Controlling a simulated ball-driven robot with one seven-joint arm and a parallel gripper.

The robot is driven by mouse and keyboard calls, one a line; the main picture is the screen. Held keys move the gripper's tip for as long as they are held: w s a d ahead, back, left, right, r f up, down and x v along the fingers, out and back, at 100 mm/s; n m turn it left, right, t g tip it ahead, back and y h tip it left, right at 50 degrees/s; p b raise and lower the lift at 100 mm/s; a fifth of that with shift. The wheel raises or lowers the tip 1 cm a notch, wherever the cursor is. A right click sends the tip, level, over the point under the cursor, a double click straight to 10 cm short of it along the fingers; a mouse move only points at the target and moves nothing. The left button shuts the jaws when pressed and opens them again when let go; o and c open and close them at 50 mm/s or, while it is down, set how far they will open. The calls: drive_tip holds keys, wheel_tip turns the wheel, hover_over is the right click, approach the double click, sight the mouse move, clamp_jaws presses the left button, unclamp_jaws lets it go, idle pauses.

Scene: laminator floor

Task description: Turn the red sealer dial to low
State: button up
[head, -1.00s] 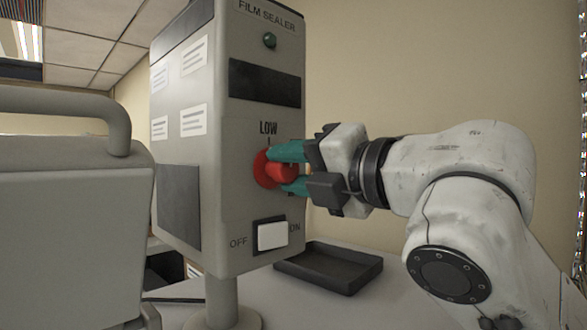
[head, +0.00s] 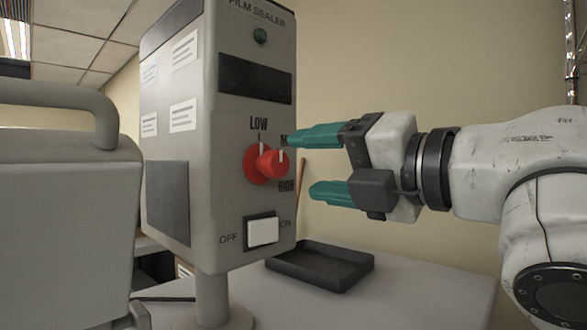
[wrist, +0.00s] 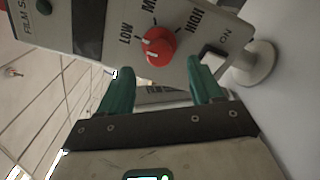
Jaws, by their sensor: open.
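The red sealer dial (head: 268,163) is on the front of the grey film sealer (head: 220,135), between the indicator lamp and the power switch. Its white pointer mark is at the top, in line with the tick under LOW. In the wrist view the dial (wrist: 159,46) has its white mark on the side toward the LOW label. My gripper (head: 303,164) is open and empty, with its teal fingers apart to the right of the dial and clear of it. In the wrist view the dial lies beyond the fingertips (wrist: 160,68). MED is partly hidden by the upper finger.
A white OFF/ON rocker switch (head: 263,231) is below the dial. A dark shallow tray (head: 318,267) lies on the table (head: 400,295) under my gripper. A grey machine with a handle (head: 65,220) stands at the left. The space above the tray is free.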

drive_tip(key=shift+v, duration=2.35)
